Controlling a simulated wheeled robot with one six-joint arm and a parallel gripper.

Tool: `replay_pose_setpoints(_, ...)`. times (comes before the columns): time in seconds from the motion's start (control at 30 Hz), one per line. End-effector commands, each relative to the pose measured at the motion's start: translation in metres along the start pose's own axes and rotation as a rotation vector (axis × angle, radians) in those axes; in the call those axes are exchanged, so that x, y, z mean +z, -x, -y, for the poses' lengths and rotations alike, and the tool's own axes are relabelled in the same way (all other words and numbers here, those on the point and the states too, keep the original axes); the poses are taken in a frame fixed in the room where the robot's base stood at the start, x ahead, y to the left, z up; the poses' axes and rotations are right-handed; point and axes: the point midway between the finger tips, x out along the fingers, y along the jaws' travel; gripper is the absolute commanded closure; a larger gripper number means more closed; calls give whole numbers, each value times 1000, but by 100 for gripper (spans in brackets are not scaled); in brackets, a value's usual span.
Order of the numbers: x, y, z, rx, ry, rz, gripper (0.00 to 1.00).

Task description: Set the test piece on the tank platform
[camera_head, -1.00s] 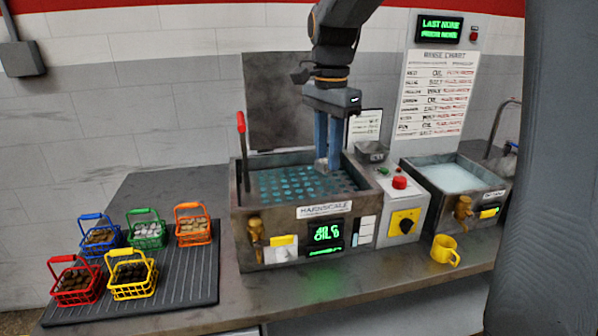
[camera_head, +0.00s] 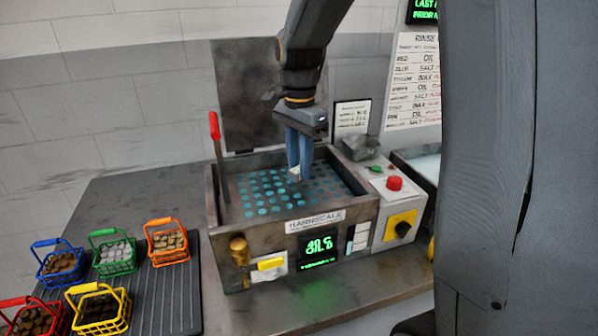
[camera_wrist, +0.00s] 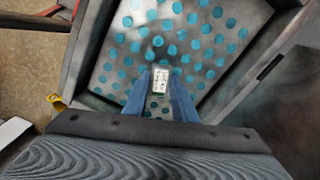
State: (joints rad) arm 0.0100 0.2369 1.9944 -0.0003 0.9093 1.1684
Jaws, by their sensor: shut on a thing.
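The test piece (camera_wrist: 161,80) is a small pale block with dark marks on its face. My gripper (camera_head: 298,172) points down with its blue fingers shut on the piece; the fingers also show in the wrist view (camera_wrist: 160,97). The piece is only a small pale spot between the fingertips in the head view (camera_head: 295,173). The tank platform (camera_head: 262,193) is a grey plate with teal holes inside the tank (camera_head: 226,243). The piece is over the platform; I cannot tell whether it touches it.
The tank's lid (camera_head: 262,95) stands open behind it. A red-tipped lever (camera_head: 215,127) rises at the tank's left side. A control box with a red button (camera_head: 394,183) stands at the right. Several small baskets (camera_head: 115,262) sit on a dark ribbed mat at left.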

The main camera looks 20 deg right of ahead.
Motion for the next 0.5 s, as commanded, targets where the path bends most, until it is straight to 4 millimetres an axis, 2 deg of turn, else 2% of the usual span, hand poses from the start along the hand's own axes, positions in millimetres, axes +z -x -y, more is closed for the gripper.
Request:
replay_pose_setpoints(0.2,0,-27,-1,2,0,1,100)
replay_pose_setpoints(0.5,0,-30,0,0,0,0,100)
